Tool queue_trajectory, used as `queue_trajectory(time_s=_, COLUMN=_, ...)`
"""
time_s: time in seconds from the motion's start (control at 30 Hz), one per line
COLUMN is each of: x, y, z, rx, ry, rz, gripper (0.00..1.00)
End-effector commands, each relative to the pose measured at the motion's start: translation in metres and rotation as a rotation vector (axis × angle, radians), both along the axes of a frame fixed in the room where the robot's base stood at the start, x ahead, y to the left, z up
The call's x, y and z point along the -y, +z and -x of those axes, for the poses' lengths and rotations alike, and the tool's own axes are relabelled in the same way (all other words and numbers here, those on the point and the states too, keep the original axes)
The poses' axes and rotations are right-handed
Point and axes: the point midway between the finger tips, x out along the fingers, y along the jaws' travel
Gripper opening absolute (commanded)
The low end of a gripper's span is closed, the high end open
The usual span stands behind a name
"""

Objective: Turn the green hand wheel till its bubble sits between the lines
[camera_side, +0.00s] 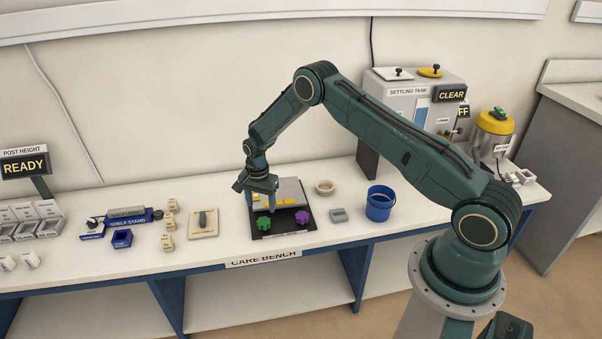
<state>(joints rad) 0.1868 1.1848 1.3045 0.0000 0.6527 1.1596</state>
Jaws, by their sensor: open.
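The green hand wheel (264,223) sits at the front left of a dark base plate (284,236) on the bench. A purple hand wheel (302,217) sits to its right on the same plate. A grey slab (291,190) with yellow pieces lies behind the wheels. My gripper (256,203) is open, pointing down just above and behind the green wheel. Whether it touches the wheel, I cannot tell. The bubble and its lines are too small or hidden to make out.
A blue bucket (380,206), a grey block (339,215) and a beige ring (325,187) stand right of the plate. A beige board with a grey handle (203,223) lies to the left. The settling tank (400,103) stands at the back right.

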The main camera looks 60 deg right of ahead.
Motion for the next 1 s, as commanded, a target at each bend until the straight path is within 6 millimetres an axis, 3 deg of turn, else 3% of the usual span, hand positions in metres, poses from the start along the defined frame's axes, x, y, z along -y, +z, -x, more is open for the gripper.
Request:
queue_trajectory(time_s=0.3, x=0.0, y=-0.047, z=0.001, rx=-0.002, ry=0.0, rz=-0.001, gripper=0.59)
queue_trajectory(time_s=0.5, x=0.0, y=-0.067, z=0.0, rx=0.0, ry=0.0, rz=0.0, gripper=0.59)
queue_trajectory(time_s=1.0, x=0.0, y=-0.078, z=0.0, rx=0.001, ry=0.0, rz=0.0, gripper=0.59)
